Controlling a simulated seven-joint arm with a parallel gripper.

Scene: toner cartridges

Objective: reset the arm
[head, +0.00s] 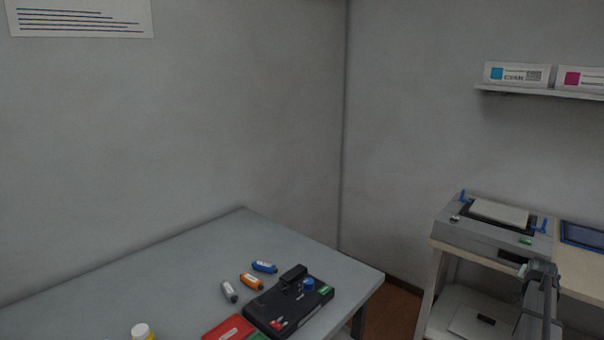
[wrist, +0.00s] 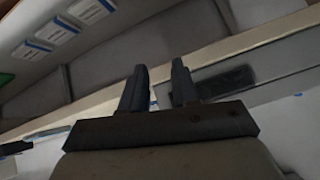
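My gripper (wrist: 160,70) shows in the wrist view with its two dark fingers apart. Nothing is between them; a pale shelf edge and grey surface show behind the gap. In the head view part of my dark arm (head: 541,300) stands at the lower right, in front of the printer stand. I cannot make out the fingertips there.
A grey printer (head: 478,238) sits on a pale stand at the right, beside a blue-edged tray (head: 583,236). A grey table (head: 150,275) at the left holds a black cartridge unit (head: 268,312), small bottles (head: 250,282) and a red item (head: 229,328). Boxes (head: 516,75) stand on a wall shelf.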

